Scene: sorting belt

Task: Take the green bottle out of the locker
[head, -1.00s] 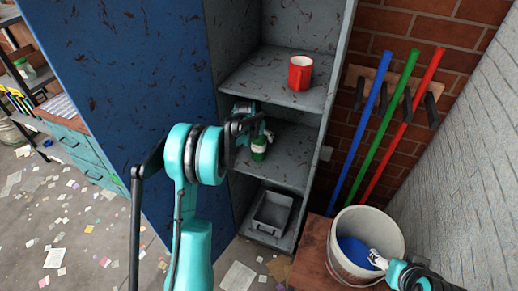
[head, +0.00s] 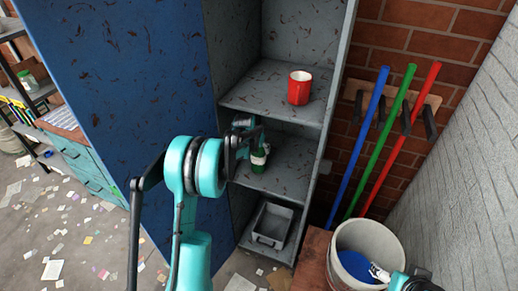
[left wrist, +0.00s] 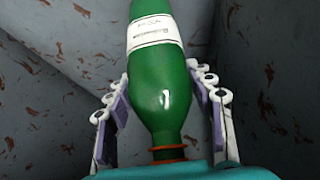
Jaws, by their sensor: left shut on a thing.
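The green bottle (head: 259,164) with a white label is inside the open grey locker (head: 276,93), in the space above the middle shelf. My left gripper (head: 262,150) is at the bottle and shut on it. In the left wrist view the bottle (left wrist: 161,85) fills the middle, with the fingers of the left gripper (left wrist: 162,115) on both sides of its narrowing part. I cannot tell whether the bottle's base touches the shelf. My right gripper (head: 379,273) shows only partly at the lower right, by the bucket; its fingers are too small to read.
A red mug (head: 299,88) stands on the shelf above. A grey bin (head: 271,224) sits in the bottom compartment. A white bucket (head: 358,236) and blue, green and red poles (head: 384,140) are right of the locker. The blue door (head: 120,80) stands left.

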